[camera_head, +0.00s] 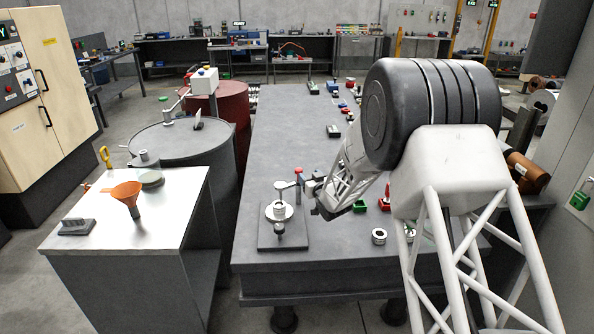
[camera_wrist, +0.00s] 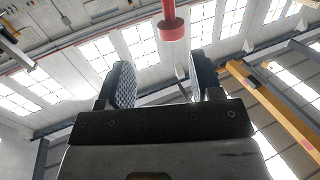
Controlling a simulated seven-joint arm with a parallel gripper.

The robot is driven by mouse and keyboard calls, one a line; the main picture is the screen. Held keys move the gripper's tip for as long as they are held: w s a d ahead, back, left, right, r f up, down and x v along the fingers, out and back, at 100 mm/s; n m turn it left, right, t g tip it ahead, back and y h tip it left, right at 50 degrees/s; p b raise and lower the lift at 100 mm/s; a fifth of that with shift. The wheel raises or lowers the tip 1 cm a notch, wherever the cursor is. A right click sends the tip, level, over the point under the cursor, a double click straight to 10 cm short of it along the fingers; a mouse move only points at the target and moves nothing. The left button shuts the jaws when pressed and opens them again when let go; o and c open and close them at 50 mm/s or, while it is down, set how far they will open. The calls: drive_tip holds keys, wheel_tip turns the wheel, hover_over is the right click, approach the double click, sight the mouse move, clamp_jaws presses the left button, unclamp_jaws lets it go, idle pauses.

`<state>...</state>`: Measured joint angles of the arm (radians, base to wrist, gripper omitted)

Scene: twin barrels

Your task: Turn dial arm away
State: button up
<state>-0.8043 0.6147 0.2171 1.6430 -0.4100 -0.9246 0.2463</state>
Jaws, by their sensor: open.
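A dial device stands on a dark square base plate (camera_head: 268,240) at the near left of the grey table. It has a pale round dial (camera_head: 279,211) and an upright post. My gripper (camera_head: 312,185) is just right of this device, pointing left. In the wrist view my gripper (camera_wrist: 162,78) has its two dark textured fingers apart with nothing between them. A red rod with a thicker red end (camera_wrist: 172,25) shows beyond the fingertips, slightly right of centre. Contact cannot be seen.
A metal ring (camera_head: 379,236), a green bin (camera_head: 360,206) and red bins lie right of the device. The table's middle is mostly clear.

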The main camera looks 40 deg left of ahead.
sight(297, 169)
drive_tip(key=shift+s+a+f, duration=0.45)
drive_tip(key=shift+a, duration=0.25)
drive_tip(key=shift+a, duration=0.1)
drive_tip(key=shift+x, duration=3.8)
clamp_jaws()
